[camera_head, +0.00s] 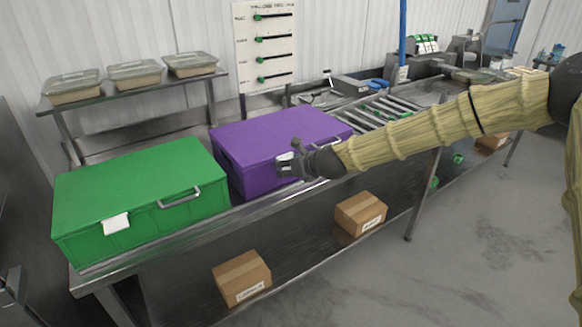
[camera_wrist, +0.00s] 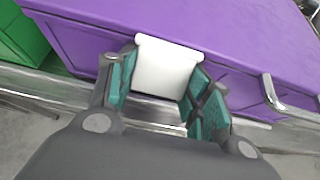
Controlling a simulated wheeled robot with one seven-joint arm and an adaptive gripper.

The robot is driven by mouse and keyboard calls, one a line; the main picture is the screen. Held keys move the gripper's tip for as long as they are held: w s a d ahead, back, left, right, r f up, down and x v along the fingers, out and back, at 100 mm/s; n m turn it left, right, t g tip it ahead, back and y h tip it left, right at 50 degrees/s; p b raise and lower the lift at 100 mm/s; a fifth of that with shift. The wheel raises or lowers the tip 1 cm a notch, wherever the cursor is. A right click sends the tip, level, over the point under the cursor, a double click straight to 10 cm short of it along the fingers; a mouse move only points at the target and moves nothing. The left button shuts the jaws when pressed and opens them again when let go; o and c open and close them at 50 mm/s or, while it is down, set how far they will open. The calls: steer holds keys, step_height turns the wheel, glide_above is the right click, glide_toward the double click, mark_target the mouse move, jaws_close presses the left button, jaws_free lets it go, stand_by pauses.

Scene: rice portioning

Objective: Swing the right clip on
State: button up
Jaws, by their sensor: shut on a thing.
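The purple box (camera_head: 262,140) stands shut on the steel bench, to the right of the green box (camera_head: 140,190). A white clip (camera_wrist: 166,66) is at the purple box's front upper edge. My gripper (camera_wrist: 158,90) is shut on this clip, with a green-padded finger at each side of it. In the head view my gripper (camera_head: 291,166) is at the purple box's front, and hides part of the clip and the box front. A white clip (camera_head: 116,223) lies over the front edge of the green box's lid, left of its handle (camera_head: 179,198).
The purple box's metal handle (camera_wrist: 272,92) is close to the right of my gripper. A roller conveyor (camera_head: 385,108) lies right of the boxes. Cartons (camera_head: 361,213) sit on the lower shelf. Lidded trays (camera_head: 135,72) stand on a rear shelf. Open floor lies in front.

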steer(key=shift+o, duration=0.4)
steer(key=shift+w+a+r, duration=0.1)
steer(key=shift+w, duration=0.15)
steer(key=o, duration=0.3)
steer(key=shift+w+a, duration=0.2)
steer(key=shift+w, duration=0.1)
steer(key=o, duration=0.5)
steer(key=shift+b+x, duration=0.35)
steer(key=shift+x, duration=0.55)
steer(key=shift+o, duration=0.2)
steer(key=shift+o, duration=0.2)
steer(key=shift+w+a+r, duration=0.15)
steer(key=shift+w, duration=0.15)
